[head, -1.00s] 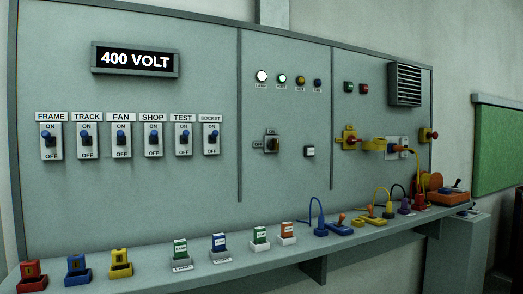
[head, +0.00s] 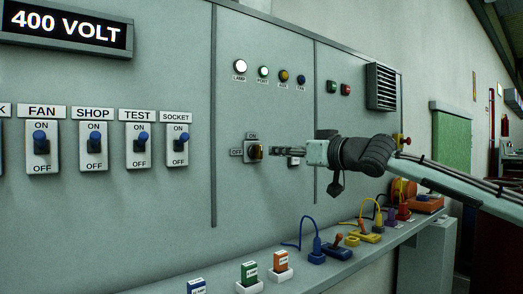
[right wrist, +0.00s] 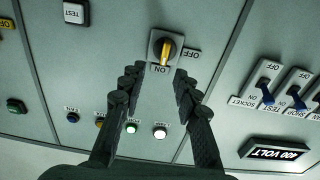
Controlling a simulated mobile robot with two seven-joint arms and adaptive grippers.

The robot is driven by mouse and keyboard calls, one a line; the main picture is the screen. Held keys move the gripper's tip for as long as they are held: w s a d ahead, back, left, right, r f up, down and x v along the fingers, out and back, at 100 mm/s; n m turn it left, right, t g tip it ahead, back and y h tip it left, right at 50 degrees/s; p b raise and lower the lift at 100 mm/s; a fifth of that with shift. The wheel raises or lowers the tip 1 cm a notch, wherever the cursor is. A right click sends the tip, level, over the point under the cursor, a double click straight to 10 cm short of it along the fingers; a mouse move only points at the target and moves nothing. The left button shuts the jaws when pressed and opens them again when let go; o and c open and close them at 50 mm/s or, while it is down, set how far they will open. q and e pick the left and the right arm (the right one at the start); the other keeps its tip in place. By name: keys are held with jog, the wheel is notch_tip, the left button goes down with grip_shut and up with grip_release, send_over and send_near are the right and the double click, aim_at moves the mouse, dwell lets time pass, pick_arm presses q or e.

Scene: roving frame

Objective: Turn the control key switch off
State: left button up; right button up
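The control key switch (head: 255,152) is a square plate with a yellow handle on the grey wall panel. An ON label is above it and an OFF label at its left. In the right wrist view, turned upside down, its yellow handle (right wrist: 168,48) lines up with the ON label. My right gripper (head: 273,151) reaches in from the right, its tips close to the switch. In the right wrist view the right gripper (right wrist: 159,71) is open, its fingers apart and empty, just short of the handle. Contact is not visible. My left gripper is not in view.
A TEST button (right wrist: 75,12) sits beside the switch. Several lamps (head: 263,71) are above it. Toggle switches (head: 93,146) stand at the left. A shelf (head: 330,268) with plugs and coloured blocks juts out below.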

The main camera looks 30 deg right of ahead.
aim_at(262, 151)
jog(key=shift+w+a+f+p, duration=0.15)
jog(key=shift+w, duration=0.55)
jog(key=shift+w+a+f+p, duration=0.1)
jog(key=shift+w+f+p, duration=0.05)
jog(key=shift+w, duration=0.5)
jog(key=shift+w+a+b, duration=0.2)
jog(key=shift+w+b, duration=0.25)
jog(key=shift+w, duration=0.75)
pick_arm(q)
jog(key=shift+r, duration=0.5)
pick_arm(e)
jog(key=shift+w+a+r, duration=0.1)
jog(key=shift+w+r, duration=0.1)
jog(key=shift+w, duration=0.9)
grip_shut()
